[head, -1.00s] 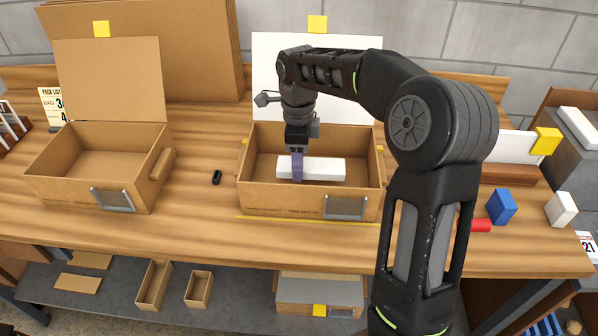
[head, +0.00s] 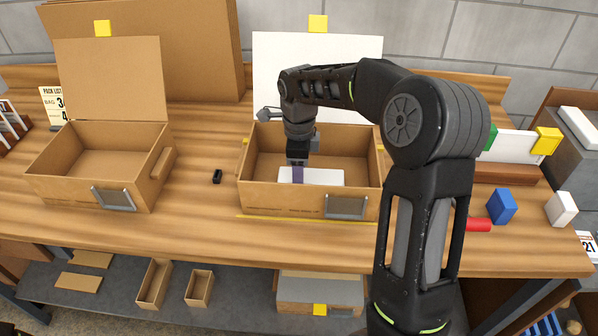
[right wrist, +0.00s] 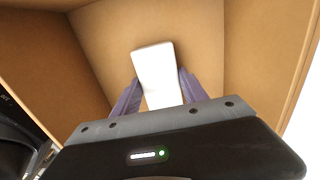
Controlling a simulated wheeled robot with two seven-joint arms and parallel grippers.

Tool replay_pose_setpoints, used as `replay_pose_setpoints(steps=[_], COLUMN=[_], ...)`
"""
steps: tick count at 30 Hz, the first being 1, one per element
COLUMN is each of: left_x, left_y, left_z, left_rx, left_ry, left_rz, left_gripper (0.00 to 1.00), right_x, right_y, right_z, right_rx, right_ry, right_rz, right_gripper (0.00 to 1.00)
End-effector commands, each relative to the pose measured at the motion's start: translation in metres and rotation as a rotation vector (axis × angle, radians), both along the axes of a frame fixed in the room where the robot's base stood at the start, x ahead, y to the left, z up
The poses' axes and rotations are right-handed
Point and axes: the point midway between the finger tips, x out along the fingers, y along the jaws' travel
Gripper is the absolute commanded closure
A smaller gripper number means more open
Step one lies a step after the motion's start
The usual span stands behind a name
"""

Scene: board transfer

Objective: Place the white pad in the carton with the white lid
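The white pad (head: 322,177) is a flat white block inside the carton with the white lid (head: 257,200). That carton is brown and open, its white lid (head: 270,70) raised at the back. My right gripper (head: 297,174) reaches down into the carton and is shut on the pad. In the right wrist view the pad (right wrist: 158,75) lies between the two purple fingers of the right gripper (right wrist: 158,86). The carton's front wall hides the pad's lower part, and I cannot tell whether it touches the floor. My left gripper is not in view.
A second open carton (head: 60,180) with a brown lid stands at the left. A small black object (head: 217,176) lies between the cartons. A blue block (head: 502,206), a red piece (head: 478,224) and a white block (head: 562,209) are at the right.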

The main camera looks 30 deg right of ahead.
Motion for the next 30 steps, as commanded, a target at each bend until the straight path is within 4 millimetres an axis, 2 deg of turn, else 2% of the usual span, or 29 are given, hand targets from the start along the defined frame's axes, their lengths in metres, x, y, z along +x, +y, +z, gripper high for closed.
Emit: replay_pose_setpoints(steps=[1, 7, 14, 19, 23, 30], left_x=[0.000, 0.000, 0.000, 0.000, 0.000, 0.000], left_y=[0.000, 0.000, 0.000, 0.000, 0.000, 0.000], left_z=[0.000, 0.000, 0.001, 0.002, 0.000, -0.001], left_rx=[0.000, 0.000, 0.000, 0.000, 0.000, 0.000], left_ry=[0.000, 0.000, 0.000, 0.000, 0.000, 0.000], left_rz=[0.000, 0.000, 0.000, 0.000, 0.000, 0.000], left_gripper=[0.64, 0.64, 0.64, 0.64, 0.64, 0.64], right_x=[0.000, 0.000, 0.000, 0.001, 0.001, 0.002], right_y=[0.000, 0.000, 0.000, 0.000, 0.000, 0.000], right_z=[0.000, 0.001, 0.001, 0.009, 0.026, 0.076], right_rx=[0.000, 0.000, 0.000, -0.001, -0.001, -0.001], right_ry=[0.000, 0.000, 0.000, -0.001, -0.004, -0.006], right_rz=[0.000, 0.000, 0.000, 0.000, 0.000, 0.000], right_gripper=[0.44, 0.29, 0.29, 0.29, 0.29, 0.29])
